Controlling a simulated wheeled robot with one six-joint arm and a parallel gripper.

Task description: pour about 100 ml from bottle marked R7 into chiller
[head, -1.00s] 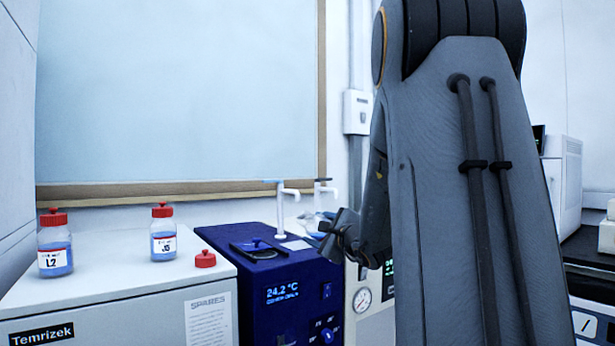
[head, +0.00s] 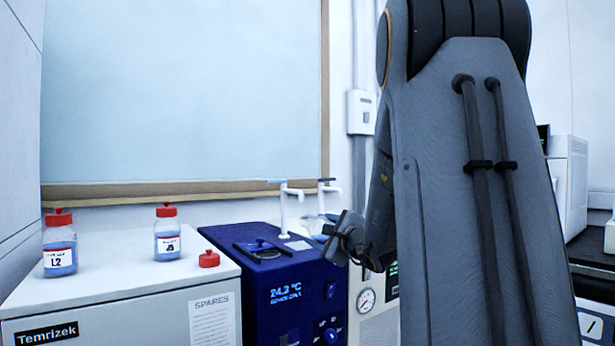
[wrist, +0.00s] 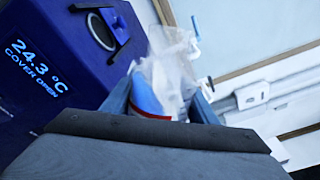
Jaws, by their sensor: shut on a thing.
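The chiller (head: 230,243) is a dark blue unit whose display reads 24.3 °C. In the wrist view its blue top (wrist: 50,95) shows a dark round opening (wrist: 101,31), and the display reads COVER OPEN. My gripper (head: 340,238) is to the right of the chiller in the head view, partly hidden by my arm. In the wrist view my gripper (wrist: 160,110) is shut on a clear bottle (wrist: 172,65) with blue liquid and a red-edged label. The bottle appears tilted in that view. Its marking cannot be read, and its neck is blurred.
Capped bottles marked L2 (head: 60,245) and apparently J5 (head: 167,235) stand on a white cabinet (head: 120,292) left of the chiller. A loose red cap (head: 209,259) lies near its right edge. White taps (head: 285,212) rise behind the chiller.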

